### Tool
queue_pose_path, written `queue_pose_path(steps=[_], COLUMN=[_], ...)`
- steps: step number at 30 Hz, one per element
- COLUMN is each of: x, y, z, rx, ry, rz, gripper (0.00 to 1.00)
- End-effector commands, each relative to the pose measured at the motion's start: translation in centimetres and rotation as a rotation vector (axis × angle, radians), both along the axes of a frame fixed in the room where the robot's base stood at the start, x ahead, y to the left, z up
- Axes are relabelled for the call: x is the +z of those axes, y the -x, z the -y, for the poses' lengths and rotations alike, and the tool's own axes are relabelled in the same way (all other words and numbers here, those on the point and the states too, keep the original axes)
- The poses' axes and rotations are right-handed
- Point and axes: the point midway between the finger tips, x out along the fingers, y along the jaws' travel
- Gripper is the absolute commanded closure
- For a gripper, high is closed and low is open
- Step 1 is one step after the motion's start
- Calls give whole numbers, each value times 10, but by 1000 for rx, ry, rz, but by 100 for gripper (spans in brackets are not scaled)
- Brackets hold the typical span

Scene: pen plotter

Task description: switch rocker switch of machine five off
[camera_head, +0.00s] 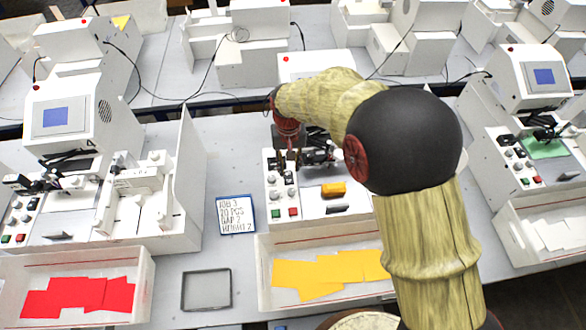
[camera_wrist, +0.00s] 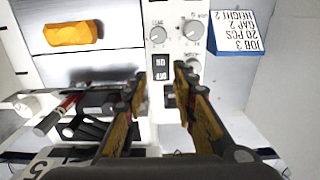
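The black rocker switch (camera_wrist: 160,68), marked ON and OFF, sits on the white control panel of the middle machine. It also shows in the head view (camera_head: 289,178), small, just below the fingertips. A partly cut-off "5" label (camera_wrist: 38,168) is at the lower left of the wrist view. My gripper (camera_head: 289,165) points down over the panel. In the wrist view my gripper (camera_wrist: 159,72) is open and empty, with one finger on each side of the switch area. I cannot tell whether the fingertips touch the panel, or which way the rocker is tilted.
Grey knobs (camera_wrist: 193,30) are close to the switch. An orange block (camera_head: 333,189) lies on the machine's right side. A job card (camera_head: 236,214) stands to the left. A tray with yellow sheets (camera_head: 265,252) is in front. Similar machines stand left and right.

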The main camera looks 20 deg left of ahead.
Motion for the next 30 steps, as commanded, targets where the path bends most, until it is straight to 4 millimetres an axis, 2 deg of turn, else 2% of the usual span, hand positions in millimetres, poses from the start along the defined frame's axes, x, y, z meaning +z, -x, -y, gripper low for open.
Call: queue_pose_path(steps=[9, 15, 26, 30], x=[-47, -67, -73, -73], y=[1, 1, 1, 1], z=[1, 0, 0, 0], rx=[0, 0, 0, 0], ry=[2, 1, 0, 0], rz=[-2, -2, -1, -1], gripper=[73, 73, 73, 81])
